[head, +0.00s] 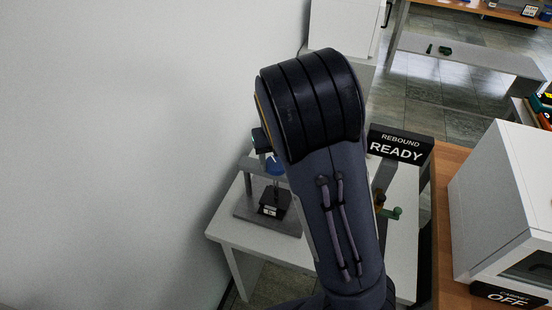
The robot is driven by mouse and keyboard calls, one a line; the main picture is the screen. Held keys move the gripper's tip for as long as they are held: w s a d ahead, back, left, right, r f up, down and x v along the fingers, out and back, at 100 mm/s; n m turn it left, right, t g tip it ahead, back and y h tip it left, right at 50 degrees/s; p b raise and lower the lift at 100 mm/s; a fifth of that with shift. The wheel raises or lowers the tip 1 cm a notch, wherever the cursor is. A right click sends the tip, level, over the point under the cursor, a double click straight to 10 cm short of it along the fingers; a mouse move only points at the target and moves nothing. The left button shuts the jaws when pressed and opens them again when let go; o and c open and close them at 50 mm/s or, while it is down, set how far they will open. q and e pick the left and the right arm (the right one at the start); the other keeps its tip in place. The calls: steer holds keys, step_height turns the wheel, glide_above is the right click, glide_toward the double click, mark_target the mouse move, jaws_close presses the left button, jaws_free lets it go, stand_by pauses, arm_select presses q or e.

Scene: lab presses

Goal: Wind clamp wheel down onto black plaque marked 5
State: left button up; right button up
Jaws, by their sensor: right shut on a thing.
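My right arm fills the middle of the head view. Only a small dark part of my right gripper (262,142) shows past its left side, above a small press. It is shut on what looks like the blue clamp wheel (274,166), mostly hidden by the arm. The black plaque (273,203) with a small white label lies below it on the press's grey base (250,208). Its number is too small to read. The gap between clamp and plaque is partly hidden. My left gripper is out of view.
The press stands on a white table (232,227) beside a bare wall. Right of my arm are a green-handled crank (395,213) and a black sign reading REBOUND READY (400,145). A white cabinet (490,190) with a CABINET OFF sign (506,296) stands on a wooden bench at right.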

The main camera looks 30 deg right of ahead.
mark_target(276, 163)
steer(key=o, duration=1)
steer(key=shift+c, duration=0.2)
steer(key=shift+w+r, duration=0.1)
steer(key=shift+r, duration=0.4)
step_height(276, 163, up, 7)
steer(key=shift+f, duration=0.1)
